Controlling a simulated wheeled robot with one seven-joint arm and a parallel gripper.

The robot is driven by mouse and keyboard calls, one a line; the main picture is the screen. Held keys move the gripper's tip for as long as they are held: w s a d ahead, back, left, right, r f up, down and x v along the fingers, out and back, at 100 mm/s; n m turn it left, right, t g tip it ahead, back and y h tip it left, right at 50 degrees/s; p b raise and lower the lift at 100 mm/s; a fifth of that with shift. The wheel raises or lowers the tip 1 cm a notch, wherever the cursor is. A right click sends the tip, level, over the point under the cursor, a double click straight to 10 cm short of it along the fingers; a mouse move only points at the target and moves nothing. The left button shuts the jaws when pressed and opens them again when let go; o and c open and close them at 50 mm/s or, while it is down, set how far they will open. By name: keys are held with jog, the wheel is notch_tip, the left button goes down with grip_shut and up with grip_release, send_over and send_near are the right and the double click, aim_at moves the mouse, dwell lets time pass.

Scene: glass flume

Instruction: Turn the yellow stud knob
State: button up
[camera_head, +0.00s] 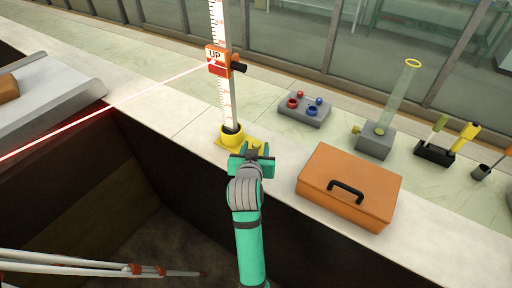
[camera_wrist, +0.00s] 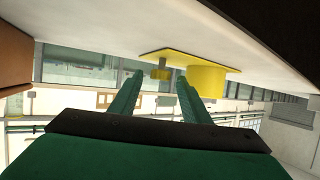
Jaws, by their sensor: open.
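The yellow stud knob (camera_head: 256,145) stands on a yellow base plate (camera_head: 224,146), right of the thick yellow collar (camera_head: 232,138) that holds the upright scale. In the wrist view, which looks upside down, the small knob (camera_wrist: 161,72) shows beside the larger yellow collar (camera_wrist: 206,80) on the plate (camera_wrist: 185,56). My gripper (camera_head: 254,152) is at the plate's near edge. In the wrist view its open, empty fingers (camera_wrist: 159,80) lie to either side of the knob in the picture. I cannot tell whether the tips reach around it or stop short.
An orange case (camera_head: 350,180) with a black handle lies close to the right of my gripper. A red-and-orange block marked UP (camera_head: 217,61) sits on the scale. A red beam crosses at left. A grey box with red and blue knobs (camera_head: 304,109) stands behind.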

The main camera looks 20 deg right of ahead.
jog(key=shift+w+d, duration=0.1)
jog(key=shift+w, duration=0.05)
jog(key=c, duration=1)
jog(key=shift+c, duration=0.2)
jog(key=shift+w+a+m+h, duration=0.1)
jog(key=shift+a+m+h, duration=0.1)
jog(key=shift+m+h, duration=0.1)
